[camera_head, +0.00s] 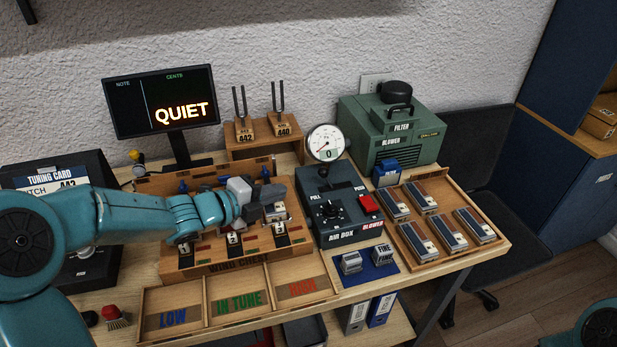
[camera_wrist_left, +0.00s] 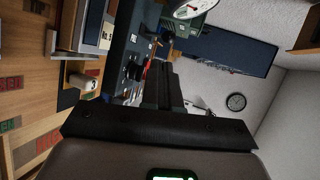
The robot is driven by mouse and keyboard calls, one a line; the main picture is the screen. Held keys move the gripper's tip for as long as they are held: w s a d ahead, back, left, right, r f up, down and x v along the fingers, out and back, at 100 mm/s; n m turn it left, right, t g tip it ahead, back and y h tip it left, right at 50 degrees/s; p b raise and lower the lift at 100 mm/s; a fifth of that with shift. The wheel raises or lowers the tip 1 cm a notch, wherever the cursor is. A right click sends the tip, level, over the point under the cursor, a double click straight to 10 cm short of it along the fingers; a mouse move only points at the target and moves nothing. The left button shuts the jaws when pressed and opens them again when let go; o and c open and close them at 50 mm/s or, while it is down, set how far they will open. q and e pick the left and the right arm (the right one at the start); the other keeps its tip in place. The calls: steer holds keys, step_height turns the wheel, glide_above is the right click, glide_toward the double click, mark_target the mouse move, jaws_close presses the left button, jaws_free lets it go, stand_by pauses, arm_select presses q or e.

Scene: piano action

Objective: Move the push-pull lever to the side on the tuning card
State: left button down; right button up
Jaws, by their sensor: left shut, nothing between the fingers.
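The air box (camera_head: 335,208) is a dark blue unit with PULL and PUSH marked on its top. Its push-pull lever (camera_head: 323,172), a black-knobbed stick, stands between these words, below the round gauge. The air box also shows in the left wrist view (camera_wrist_left: 128,55). The tuning card (camera_head: 45,182) is at the far left, partly hidden by my left arm; PITCH and 442 can be partly read. My left gripper (camera_head: 277,206) is shut and empty over the wind chest, left of the air box and apart from the lever. My right gripper is out of view.
The wind chest (camera_head: 215,266) lies under my left arm. LOW, IN TUNE and HIGH trays (camera_head: 238,318) line the front. The monitor (camera_head: 160,101) reads QUIET. Tuning forks (camera_head: 242,103) and the green blower (camera_head: 395,130) stand behind.

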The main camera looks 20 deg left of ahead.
arm_select(q)
steer(key=p, duration=0.2)
glide_toward(325, 170)
steer(key=w+f, duration=0.1)
steer(key=w+d+f, duration=0.1)
steer(key=w, duration=0.1)
steer(key=w+d+f, duration=0.1)
steer(key=shift+w+f, duration=0.1)
steer(key=shift+w, duration=0.2)
steer(key=shift+d, duration=0.1)
steer(key=shift+r, duration=0.25)
steer(key=shift+w+d+r+m+g+y+p, duration=0.35)
steer(key=shift+d+r+g+y+p, duration=0.35)
steer(key=shift+p, duration=1.05)
steer(key=shift+w+d+r+g+y+p, duration=0.2)
steer(key=shift+w+d+g+y+p, duration=0.2)
steer(key=shift+p, duration=0.4)
steer(key=shift+w+d+r, duration=0.15)
steer(key=shift+d, duration=0.2)
steer(key=shift+w+d+r+p, duration=0.1)
steer(key=shift+w+d+p, duration=0.3)
steer(key=shift+w+d, duration=0.55)
steer(key=shift+s+r, duration=0.15)
steer(key=shift+s, duration=0.05)
